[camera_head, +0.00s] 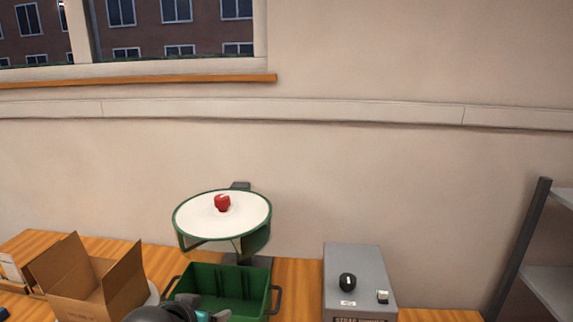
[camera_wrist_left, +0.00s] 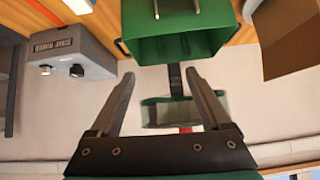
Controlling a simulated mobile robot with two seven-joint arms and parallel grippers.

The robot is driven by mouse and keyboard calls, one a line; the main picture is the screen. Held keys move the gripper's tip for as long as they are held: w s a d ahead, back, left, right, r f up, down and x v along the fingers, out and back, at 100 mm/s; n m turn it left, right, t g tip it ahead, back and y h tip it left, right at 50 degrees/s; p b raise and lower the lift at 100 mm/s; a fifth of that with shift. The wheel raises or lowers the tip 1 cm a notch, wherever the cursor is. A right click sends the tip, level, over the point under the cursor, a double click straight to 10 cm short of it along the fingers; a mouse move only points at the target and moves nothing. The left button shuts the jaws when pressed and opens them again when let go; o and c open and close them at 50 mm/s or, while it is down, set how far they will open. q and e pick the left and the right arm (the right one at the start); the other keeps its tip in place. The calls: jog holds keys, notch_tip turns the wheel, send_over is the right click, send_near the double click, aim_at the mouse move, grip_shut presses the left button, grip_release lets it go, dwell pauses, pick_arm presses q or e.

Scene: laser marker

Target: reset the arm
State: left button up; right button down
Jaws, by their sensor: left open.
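Past the fingers are the green bin (camera_wrist_left: 180,47) and a green stand part, apart from the fingertips as far as I can tell. My right gripper is in neither view.
A round white plate with green rim (camera_head: 195,222) bears a red object (camera_head: 222,203). The green bin (camera_head: 228,282) stands below it. An open cardboard box (camera_head: 75,275) is left; a grey box with a black knob (camera_head: 355,262) is right. A shelf (camera_head: 545,275) stands far right.

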pick_arm(q)
jog(key=s+f+g, duration=0.2)
jog(key=s+f, duration=0.1)
jog(key=s, duration=0.6)
jog(key=s+f+g, duration=0.2)
jog(key=s+f, duration=0.2)
jog(key=s, duration=0.5)
jog(key=s+f+g, duration=0.2)
jog(key=s+f, duration=0.1)
jog(key=s, duration=0.6)
notch_tip(320, 180, down, 29)
jog(key=g+b, duration=0.1)
jog(key=b, duration=0.7)
jog(key=s+a+f+b, duration=0.1)
jog(key=s+f+b, duration=0.3)
jog(key=s+f, duration=0.4)
jog(key=s+a+f+g+b, duration=0.1)
jog(key=s+f+b, duration=0.3)
jog(key=s+f, duration=0.4)
notch_tip(320, 180, down, 7)
jog(key=shift+s+a+m+g+y, duration=0.3)
jog(key=shift+s+m+y, duration=0.1)
